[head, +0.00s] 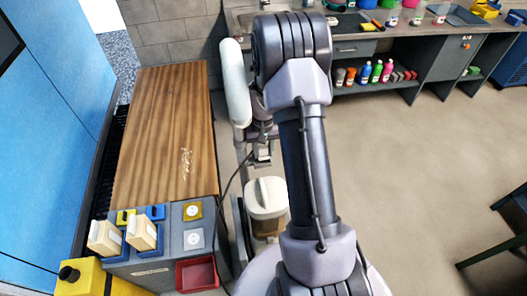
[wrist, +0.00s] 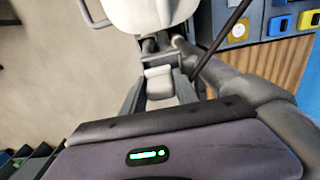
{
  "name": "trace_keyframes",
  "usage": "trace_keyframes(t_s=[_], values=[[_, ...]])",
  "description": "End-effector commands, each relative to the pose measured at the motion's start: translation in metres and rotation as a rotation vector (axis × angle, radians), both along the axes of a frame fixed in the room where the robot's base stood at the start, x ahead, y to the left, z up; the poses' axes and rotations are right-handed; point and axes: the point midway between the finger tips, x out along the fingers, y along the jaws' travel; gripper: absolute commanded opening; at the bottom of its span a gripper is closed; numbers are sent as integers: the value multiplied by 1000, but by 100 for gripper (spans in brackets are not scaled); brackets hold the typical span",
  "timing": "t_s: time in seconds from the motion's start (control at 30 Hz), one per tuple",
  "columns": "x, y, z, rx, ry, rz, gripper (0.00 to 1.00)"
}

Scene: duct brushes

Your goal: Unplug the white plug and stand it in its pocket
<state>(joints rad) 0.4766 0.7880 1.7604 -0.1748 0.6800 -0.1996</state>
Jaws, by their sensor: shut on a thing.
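My gripper (head: 262,156) is shut on a pale grey-white block, which I take for the white plug (wrist: 158,83). It holds the block in the air, right of the wooden bench top and apart from the grey panel. A dark cable (wrist: 222,40) runs close to the gripper; its joint with the block is hidden. A white socket (head: 194,239) and a yellow socket (head: 192,211) are on the grey panel. A blue pocket (head: 155,212) and a yellow pocket (head: 126,217) sit left of them. I cannot tell which pocket is the plug's.
Two cream blocks (head: 143,233) stand in blue holders on the panel's left. A red tray (head: 197,276) is at its front. A white-topped canister (head: 266,197) stands just below the gripper in the picture. The wooden top (head: 160,130) is mostly clear. A yellow container (head: 80,277) is at lower left.

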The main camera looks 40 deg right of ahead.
Motion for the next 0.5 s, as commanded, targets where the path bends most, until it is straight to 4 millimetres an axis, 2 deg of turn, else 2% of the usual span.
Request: trace_keyframes(t_s=[0.03, 0.23, 0.27, 0.3, 0.37, 0.5], values=[[-3, 2, -7, 5, 8, 3, 0], [-4, 4, -9, 7, 13, 4, 0], [-5, 4, -9, 8, 14, 5, 41], [-5, 4, -9, 8, 15, 5, 49], [-5, 4, -10, 9, 16, 5, 61], [-6, 4, -6, 8, 16, 5, 61]])
